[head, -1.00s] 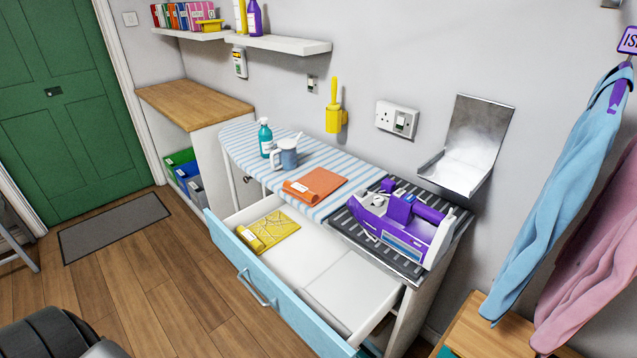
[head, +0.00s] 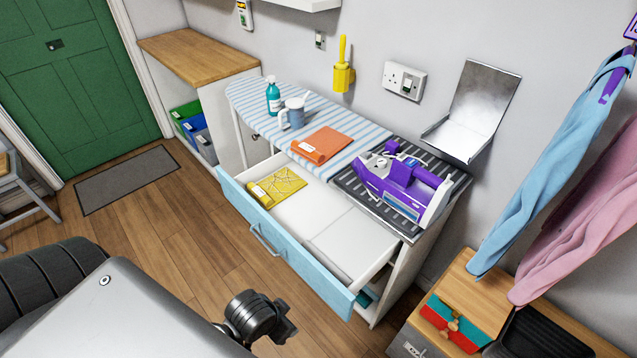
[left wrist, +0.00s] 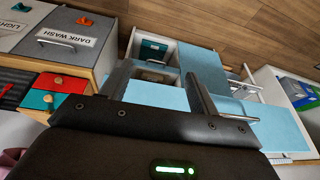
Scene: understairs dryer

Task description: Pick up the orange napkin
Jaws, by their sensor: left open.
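The orange napkin (head: 322,145) lies folded flat on the striped ironing surface (head: 345,120), with a pale label on its left end. It sits just behind the open blue-fronted drawer (head: 300,262). My left gripper (left wrist: 160,85) shows in the left wrist view with its two fingers apart and nothing between them. That view shows pale blue cabinet fronts beyond the fingers; I cannot make out the napkin there. In the head view my left gripper's fingers do not show. My right gripper is not in view.
The drawer holds a yellow cloth (head: 280,187). A mug (head: 294,112) and a teal bottle (head: 272,95) stand left of the napkin. A purple iron (head: 404,185) rests on a dark ribbed mat to its right. Hanging clothes (head: 560,165) and a wooden unit (head: 470,290) are at right.

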